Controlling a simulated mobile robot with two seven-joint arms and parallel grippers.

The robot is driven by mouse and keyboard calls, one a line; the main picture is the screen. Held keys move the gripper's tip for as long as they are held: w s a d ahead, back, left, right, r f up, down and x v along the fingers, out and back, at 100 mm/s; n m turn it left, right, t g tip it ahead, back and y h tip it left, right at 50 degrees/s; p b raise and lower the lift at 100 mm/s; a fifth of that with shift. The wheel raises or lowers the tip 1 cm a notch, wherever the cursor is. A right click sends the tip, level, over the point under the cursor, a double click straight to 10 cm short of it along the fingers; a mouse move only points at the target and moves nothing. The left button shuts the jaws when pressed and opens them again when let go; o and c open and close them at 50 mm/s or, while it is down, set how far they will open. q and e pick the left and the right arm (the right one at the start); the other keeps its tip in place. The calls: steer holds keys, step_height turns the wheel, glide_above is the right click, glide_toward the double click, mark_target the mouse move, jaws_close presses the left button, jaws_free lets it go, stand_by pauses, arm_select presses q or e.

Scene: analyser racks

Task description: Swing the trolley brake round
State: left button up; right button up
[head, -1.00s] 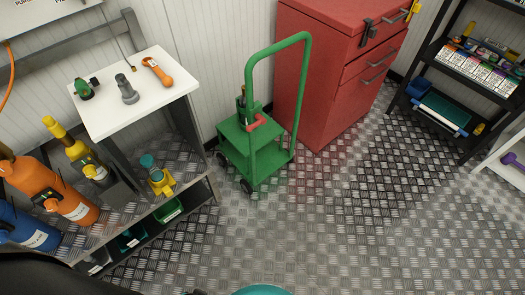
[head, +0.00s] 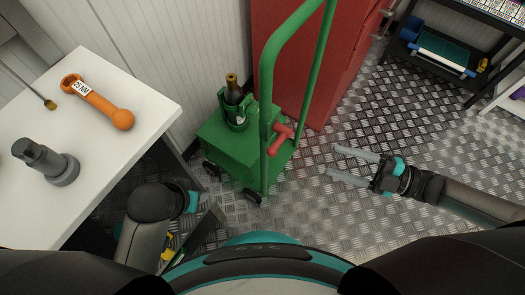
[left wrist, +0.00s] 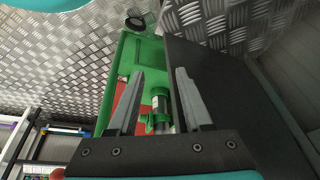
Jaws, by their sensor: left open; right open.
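The green trolley (head: 222,151) stands on the floor in the middle of the head view, its tall handle rising at the right. The red brake lever (head: 280,139) sticks out at the handle's near post. My right gripper (head: 332,161) is open and empty, right of the lever and apart from it, fingers pointing left. My left arm reaches in beside the white table; its fingers are hidden in the head view. In the left wrist view my left gripper (left wrist: 160,78) is open, with the green trolley (left wrist: 130,48) beyond its fingers. A red patch there is too unclear to name.
A dark bottle (head: 233,93) stands in a holder on the trolley. The white table (head: 120,165) at left carries an orange tool (head: 97,101) and a grey fitting (head: 45,162). A red cabinet (head: 290,60) stands behind the trolley. Floor at right is clear up to the black shelf (head: 475,85).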

mark_target(276, 151)
steer(key=shift+n+g+y, duration=0.4)
steer(key=shift+n+g, duration=0.2)
steer(key=b+x, duration=0.1)
steer(key=x, duration=0.3)
steer(key=s+x, duration=0.1)
steer(key=x, duration=0.4)
steer(key=r+b+x, duration=0.1)
steer(key=x, duration=0.4)
steer(key=shift+s+a+b, duration=0.15)
steer(key=shift+a+b, duration=0.15)
steer(key=shift+a, duration=0.15)
arm_select(q)
steer(key=shift+t, duration=0.8)
steer(key=shift+w+r, duration=0.2)
steer(key=shift+r, duration=1.2)
steer(key=shift+w+r, duration=0.2)
steer(key=shift+r, duration=1.2)
arm_select(e)
steer(key=shift+a, duration=0.45)
jaws_close()
steer(key=shift+f, duration=0.2)
